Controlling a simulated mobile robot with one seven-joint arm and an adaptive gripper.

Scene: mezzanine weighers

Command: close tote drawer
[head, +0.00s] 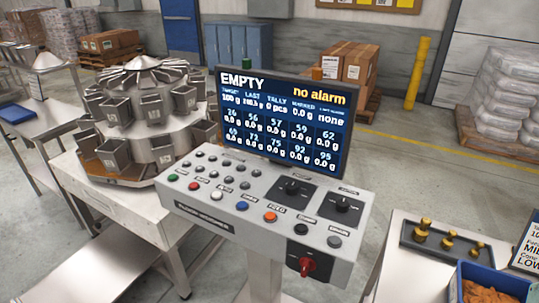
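I cannot make out a tote drawer in the head view. A blue tote (494,279) with brown pieces inside is cut off at the lower right corner, on a light table (408,262). Whether it belongs to a drawer cannot be told. My gripper is not in view.
A grey control console (225,228) with buttons, knobs, a red switch (307,266) and a screen (281,118) stands in front. A multihead weigher (140,110) is on the left. Brass weights (425,225) sit in a dark tray. Open floor (400,160) lies behind the console.

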